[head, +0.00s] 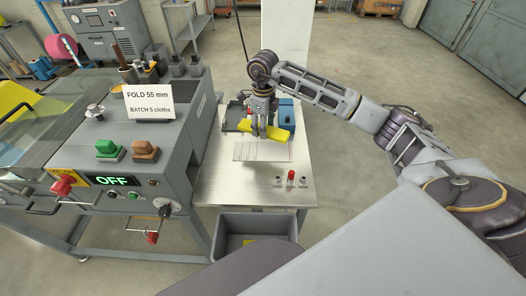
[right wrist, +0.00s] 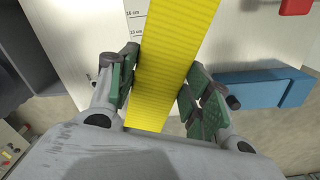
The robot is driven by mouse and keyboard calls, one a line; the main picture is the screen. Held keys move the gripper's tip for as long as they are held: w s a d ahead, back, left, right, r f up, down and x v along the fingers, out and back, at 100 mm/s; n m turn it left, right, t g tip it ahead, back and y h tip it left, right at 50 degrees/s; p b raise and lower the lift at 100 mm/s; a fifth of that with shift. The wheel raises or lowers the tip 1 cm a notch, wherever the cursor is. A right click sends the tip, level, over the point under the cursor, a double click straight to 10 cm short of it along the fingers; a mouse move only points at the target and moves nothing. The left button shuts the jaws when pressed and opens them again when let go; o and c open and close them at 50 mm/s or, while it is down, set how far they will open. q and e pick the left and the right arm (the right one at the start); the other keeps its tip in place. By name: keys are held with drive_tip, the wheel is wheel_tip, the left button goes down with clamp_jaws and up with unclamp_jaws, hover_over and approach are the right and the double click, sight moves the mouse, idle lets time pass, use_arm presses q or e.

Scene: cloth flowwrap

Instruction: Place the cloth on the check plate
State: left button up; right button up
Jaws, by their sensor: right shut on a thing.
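The yellow cloth (head: 281,134) is a narrow folded strip in my right gripper (head: 262,128), over the steel table. In the right wrist view the cloth (right wrist: 175,60) runs between the two green-padded fingers of the gripper (right wrist: 163,88), which are closed on its sides. The check plate (head: 262,152) is a pale plate with ruled lines, just in front of the cloth in the head view. Its centimetre marks (right wrist: 135,18) show beside the cloth in the right wrist view. I cannot tell the gap between cloth and plate. My left gripper is out of view.
The folding machine (head: 165,165) stands at the left with its display reading OFF. A dark tray (head: 232,121) and a blue block (head: 287,108) lie at the table's back. Small knobs (head: 291,177) stand at the front right. A grey crate (head: 233,222) sits below the front edge.

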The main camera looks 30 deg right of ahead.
drive_tip(key=p, duration=0.1)
hover_over(263, 151)
drive_tip(key=shift+f, duration=3.1)
drive_tip(key=shift+f, duration=0.15)
drive_tip(key=shift+f+p, duration=0.35)
drive_tip(key=shift+f, duration=1.4)
drive_tip(key=shift+f, duration=0.15)
drive_tip(key=o, duration=0.7)
drive_tip(key=shift+r, duration=0.2)
